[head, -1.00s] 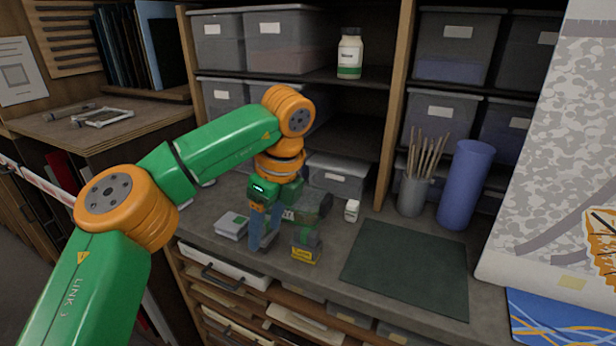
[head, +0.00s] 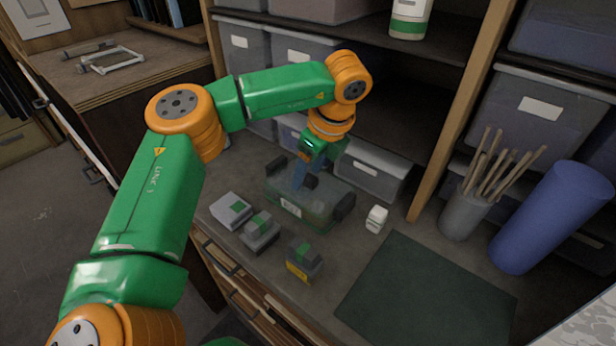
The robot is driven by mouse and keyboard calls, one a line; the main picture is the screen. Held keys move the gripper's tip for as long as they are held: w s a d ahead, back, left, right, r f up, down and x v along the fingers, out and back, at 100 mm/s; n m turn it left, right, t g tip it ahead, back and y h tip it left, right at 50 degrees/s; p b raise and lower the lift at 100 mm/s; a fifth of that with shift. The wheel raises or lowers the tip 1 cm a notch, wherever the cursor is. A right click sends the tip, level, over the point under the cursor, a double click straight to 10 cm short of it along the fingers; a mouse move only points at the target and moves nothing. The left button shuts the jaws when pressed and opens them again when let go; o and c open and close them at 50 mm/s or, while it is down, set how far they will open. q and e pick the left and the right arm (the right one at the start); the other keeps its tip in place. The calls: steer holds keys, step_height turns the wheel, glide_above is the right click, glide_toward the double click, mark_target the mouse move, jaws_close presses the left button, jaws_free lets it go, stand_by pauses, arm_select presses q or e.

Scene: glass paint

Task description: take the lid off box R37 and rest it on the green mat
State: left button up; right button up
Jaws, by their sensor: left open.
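A see-through greenish box (head: 315,212) with dark end clips and a white label stands on the grey counter; it looks like R37, though the label is too small to read. Its lid (head: 325,187) appears to be on. My left gripper (head: 298,181) points down over the back left part of the lid, fingers apart, with nothing seen between them. I cannot tell whether it touches the lid. The green mat (head: 425,295) lies flat and bare on the counter to the right. My right gripper is not in view.
Several small grey and yellow blocks (head: 260,232) sit in front of the box. A lidded grey bin (head: 372,170) is behind; a brush pot (head: 464,214) and blue roll (head: 550,220) stand behind the mat.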

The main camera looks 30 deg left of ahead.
arm_select(q)
steer(key=shift+w+a+f, duration=0.2)
steer(key=shift+a+f, duration=0.05)
steer(key=shift+f, duration=0.3)
steer(key=shift+w+f, duration=0.3)
steer(key=shift+w, duration=0.1)
steer(key=shift+s+d+r, duration=0.1)
steer(key=shift+s, duration=0.05)
jaws_close()
